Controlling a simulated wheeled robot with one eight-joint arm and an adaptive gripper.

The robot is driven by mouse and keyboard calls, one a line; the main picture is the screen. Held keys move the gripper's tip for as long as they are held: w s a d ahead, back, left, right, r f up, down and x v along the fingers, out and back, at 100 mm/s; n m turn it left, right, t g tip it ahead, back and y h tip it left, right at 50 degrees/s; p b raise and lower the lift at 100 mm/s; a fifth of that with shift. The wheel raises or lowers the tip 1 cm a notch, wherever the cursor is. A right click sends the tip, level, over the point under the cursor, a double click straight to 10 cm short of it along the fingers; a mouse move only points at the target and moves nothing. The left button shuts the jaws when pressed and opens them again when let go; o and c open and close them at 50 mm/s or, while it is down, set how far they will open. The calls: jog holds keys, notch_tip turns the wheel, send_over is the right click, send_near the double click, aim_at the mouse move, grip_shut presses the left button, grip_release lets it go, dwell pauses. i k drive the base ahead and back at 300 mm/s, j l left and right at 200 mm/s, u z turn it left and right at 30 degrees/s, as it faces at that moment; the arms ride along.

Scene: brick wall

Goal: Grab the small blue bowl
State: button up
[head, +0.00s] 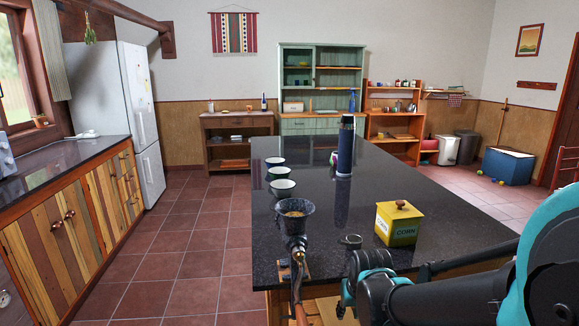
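No plainly blue small bowl stands out. Three small bowls with pale rims and dark outsides stand in a row along the left edge of the dark island counter: a near one (282,188), a middle one (278,173) and a far one (274,161). Their exact colour is hard to tell. A speckled dark blue, bowl-shaped hopper (295,212) sits on top of a hand grinder at the counter's near left corner. My teal and black arm crosses the lower right. I make out no gripper fingers, so my gripper is not in view.
The island counter (400,170) also holds a tall dark blue bottle (345,148), a yellow corn box (398,224) and a small dark round item (350,241). The tiled floor (190,245) left of the island is clear, up to wooden cabinets (75,220).

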aim_at(273, 161)
jog(key=k+j+z, duration=0.15)
jog(key=j, duration=0.15)
jog(key=k+j+u, duration=0.2)
jog(key=k+j, duration=0.15)
jog(key=i+j+u, duration=0.1)
jog(key=j, duration=0.15)
jog(key=i+j+u, duration=0.1)
jog(key=i+j+z, duration=0.2)
jog(key=i+j, duration=0.2)
jog(key=i+j+z, duration=0.15)
jog(key=i+j, duration=0.2)
jog(key=j, duration=0.3)
